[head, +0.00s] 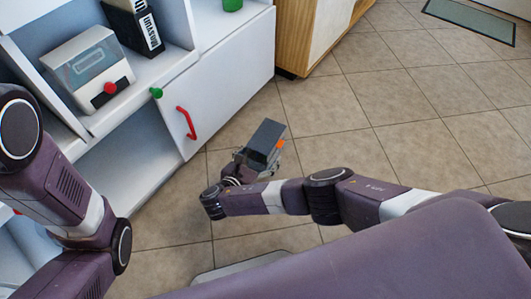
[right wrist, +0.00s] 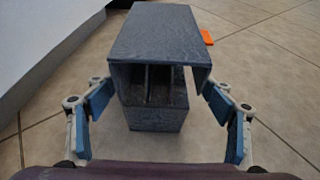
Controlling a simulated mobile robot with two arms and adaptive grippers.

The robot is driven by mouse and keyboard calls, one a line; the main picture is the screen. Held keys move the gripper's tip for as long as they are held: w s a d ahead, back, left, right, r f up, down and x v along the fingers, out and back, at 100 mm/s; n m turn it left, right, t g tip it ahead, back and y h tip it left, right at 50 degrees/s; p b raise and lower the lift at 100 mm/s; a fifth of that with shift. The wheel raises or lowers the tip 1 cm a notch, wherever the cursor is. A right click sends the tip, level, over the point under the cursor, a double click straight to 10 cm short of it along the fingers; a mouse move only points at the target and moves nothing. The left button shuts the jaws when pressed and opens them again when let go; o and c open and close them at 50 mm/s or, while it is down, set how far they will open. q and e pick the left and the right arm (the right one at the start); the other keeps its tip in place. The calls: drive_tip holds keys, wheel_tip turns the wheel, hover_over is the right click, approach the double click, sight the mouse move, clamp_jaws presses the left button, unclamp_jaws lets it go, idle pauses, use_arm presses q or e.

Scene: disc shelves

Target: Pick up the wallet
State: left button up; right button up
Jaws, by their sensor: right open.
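A dark grey, box-like folded object, which appears to be the wallet (head: 265,134), is in front of my right gripper (head: 250,161) in the head view. In the right wrist view the wallet (right wrist: 158,32) shows a flat upper panel, a slotted inside and a lower block. My right gripper (right wrist: 160,98) is open, with one blue-padded finger on each side of the wallet and visible gaps beside its lower block. The head view does not clearly show whether the wallet rests on the floor. My left arm shows at the left; its gripper is out of view.
An orange piece (head: 280,143) lies at the wallet's right edge. A white shelf unit (head: 235,75) with a red handle (head: 187,123) and green knob (head: 156,92) stands to the left. It holds a clear-lidded box (head: 92,68) and a black book (head: 135,24). Tiled floor (head: 400,110) is open to the right.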

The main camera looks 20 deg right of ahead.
drive_tip(key=b+x, duration=0.3)
drive_tip(key=x, duration=0.1)
drive_tip(key=shift+w+a+f, duration=0.1)
drive_tip(key=shift+a+f, duration=0.05)
drive_tip(key=shift+f, duration=0.1)
drive_tip(key=shift+w+d+b, duration=0.25)
drive_tip(key=shift+b, duration=0.15)
drive_tip(key=shift+r, duration=0.1)
drive_tip(key=c, duration=1.3)
